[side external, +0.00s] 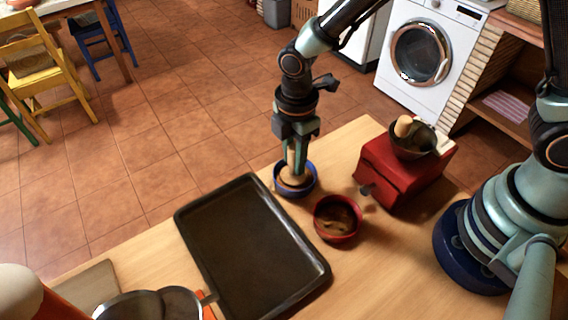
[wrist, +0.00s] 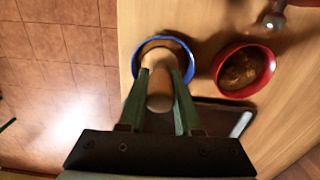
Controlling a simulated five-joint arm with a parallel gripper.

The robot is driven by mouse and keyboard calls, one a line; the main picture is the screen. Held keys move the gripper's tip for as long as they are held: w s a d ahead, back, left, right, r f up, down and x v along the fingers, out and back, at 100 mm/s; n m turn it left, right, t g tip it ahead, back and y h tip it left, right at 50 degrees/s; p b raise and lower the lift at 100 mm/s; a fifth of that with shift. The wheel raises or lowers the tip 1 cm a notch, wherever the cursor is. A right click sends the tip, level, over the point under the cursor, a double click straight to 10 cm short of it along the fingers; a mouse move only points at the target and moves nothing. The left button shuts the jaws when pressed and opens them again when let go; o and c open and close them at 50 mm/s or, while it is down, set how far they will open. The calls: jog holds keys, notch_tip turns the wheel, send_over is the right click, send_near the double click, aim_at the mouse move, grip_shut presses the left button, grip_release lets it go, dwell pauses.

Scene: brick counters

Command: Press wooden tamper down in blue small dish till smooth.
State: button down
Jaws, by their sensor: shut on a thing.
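The blue small dish (side external: 281,190) stands on the wooden counter near its far edge. It also shows at the top of the wrist view (wrist: 188,70). My gripper (side external: 297,150) points straight down above the dish and is shut on the wooden tamper (side external: 291,159). In the wrist view my gripper's two fingers (wrist: 160,88) lie on either side of the tamper (wrist: 160,97). The tamper's lower end is inside the dish. What lies beneath it is mostly hidden, so I cannot tell how smooth the contents are.
A red bowl (side external: 338,238) with brown contents stands close to the right of the dish. A dark tray (side external: 250,250) lies to the left. A red box-shaped grinder (side external: 400,176) with a dark bowl (side external: 413,146) on top stands at the right. A board (side external: 88,287) lies at lower left.

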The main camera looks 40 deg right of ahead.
jog(key=shift+f, duration=0.45)
jog(key=shift+r, duration=0.1)
jog(key=shift+r, duration=0.9)
jog(key=shift+f, duration=0.15)
jog(key=shift+f, duration=0.9)
jog(key=shift+r, duration=1.05)
